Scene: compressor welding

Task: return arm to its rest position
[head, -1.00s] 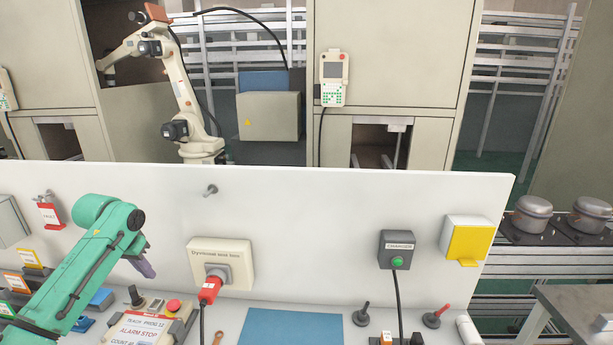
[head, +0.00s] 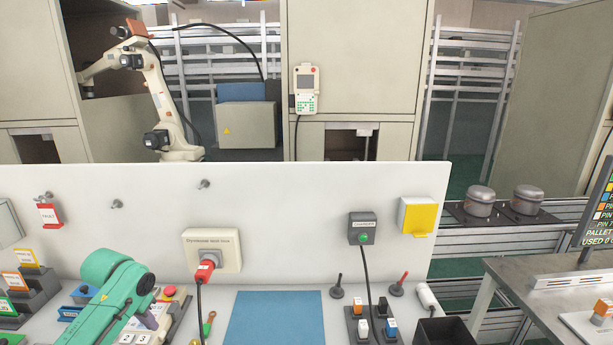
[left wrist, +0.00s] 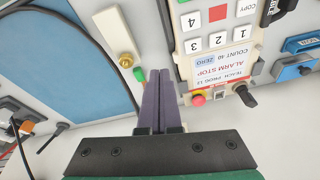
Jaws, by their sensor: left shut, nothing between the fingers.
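My left arm is green and comes in from the lower left in the head view. Its gripper (head: 150,318) has purple-grey fingers and hangs low over the bench by the control panel. In the left wrist view the two fingers (left wrist: 160,80) lie together, shut, with nothing between them. The control panel (left wrist: 225,65), with number keys and an "ALARM STOP" label, is just right of the fingertips there. My right gripper is in neither view.
A white upright board (head: 320,200) crosses behind the bench, bearing a socket box (head: 228,250) with a red plug. A blue mat (head: 273,318) lies clear to the right. Coloured tag holders (head: 28,275) stand at left, a dark bin (head: 446,331) at right.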

